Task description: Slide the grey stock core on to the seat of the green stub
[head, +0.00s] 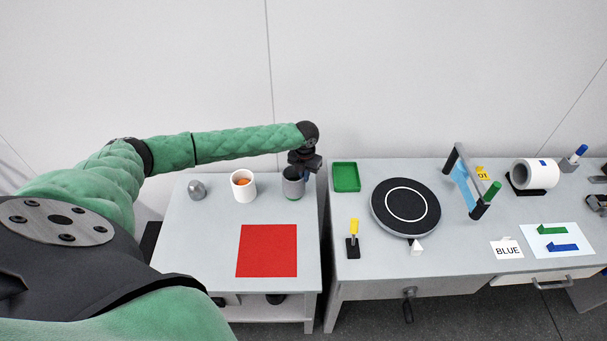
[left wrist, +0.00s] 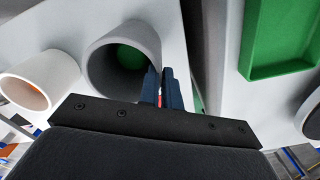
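The grey stock core (head: 293,186) is a hollow cylinder standing upright near the back right of the left table. In the left wrist view its open end (left wrist: 97,60) faces the camera, and something green shows inside it. My left gripper (left wrist: 161,80) is at its rim, with the core's thin wall between two nearly closed fingers. In the head view the left gripper (head: 300,167) is right above the core. My right gripper is out of view.
A white cup (head: 243,186) with something orange inside and a grey metal piece (head: 197,189) stand left of the core. A red mat (head: 267,250) lies in front. Across a gap, the right bench holds a green tray (head: 346,190), a black turntable (head: 405,228) and a white roll (head: 538,176).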

